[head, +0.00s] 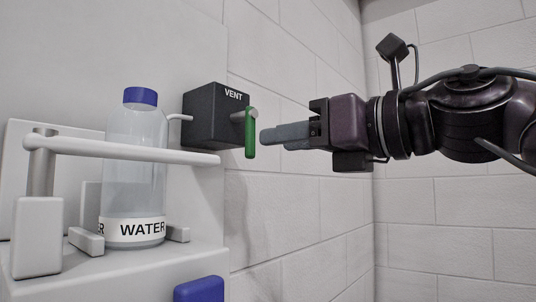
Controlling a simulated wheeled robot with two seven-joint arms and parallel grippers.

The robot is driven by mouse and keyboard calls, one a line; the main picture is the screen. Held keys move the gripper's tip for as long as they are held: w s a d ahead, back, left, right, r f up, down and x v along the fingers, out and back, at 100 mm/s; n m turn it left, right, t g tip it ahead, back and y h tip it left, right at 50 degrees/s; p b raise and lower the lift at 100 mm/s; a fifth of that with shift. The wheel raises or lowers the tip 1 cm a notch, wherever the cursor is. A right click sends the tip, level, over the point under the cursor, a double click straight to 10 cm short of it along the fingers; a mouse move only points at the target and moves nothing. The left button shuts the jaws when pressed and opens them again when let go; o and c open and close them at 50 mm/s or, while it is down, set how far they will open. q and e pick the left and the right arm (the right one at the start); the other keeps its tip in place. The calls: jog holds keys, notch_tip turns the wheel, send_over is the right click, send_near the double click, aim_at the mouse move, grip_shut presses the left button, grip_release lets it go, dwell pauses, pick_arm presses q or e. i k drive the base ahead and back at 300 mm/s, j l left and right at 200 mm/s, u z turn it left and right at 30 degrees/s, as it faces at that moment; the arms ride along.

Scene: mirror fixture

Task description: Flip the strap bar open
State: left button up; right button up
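The strap bar (130,151) is a long pale bar at the left of the head view. It runs level from a metal post (41,165) across the front of a clear bottle (132,185) with a blue cap and a WATER label. The bottle stands upright on a pale shelf. My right gripper (263,137) comes in from the right, beside a green lever on the VENT box. Its fingers point left and look close together; whether they touch the lever or each other I cannot tell. It is apart from the strap bar. My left gripper is not in view.
The black VENT box (205,115) with its green lever (250,135) hanging down sits behind and right of the bottle. A blue block (199,289) shows at the bottom edge. White block walls stand behind. The space below my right arm looks clear.

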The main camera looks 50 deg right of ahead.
aim_at(44, 144)
jog(key=k+l, duration=0.15)
jog(key=k, duration=0.85)
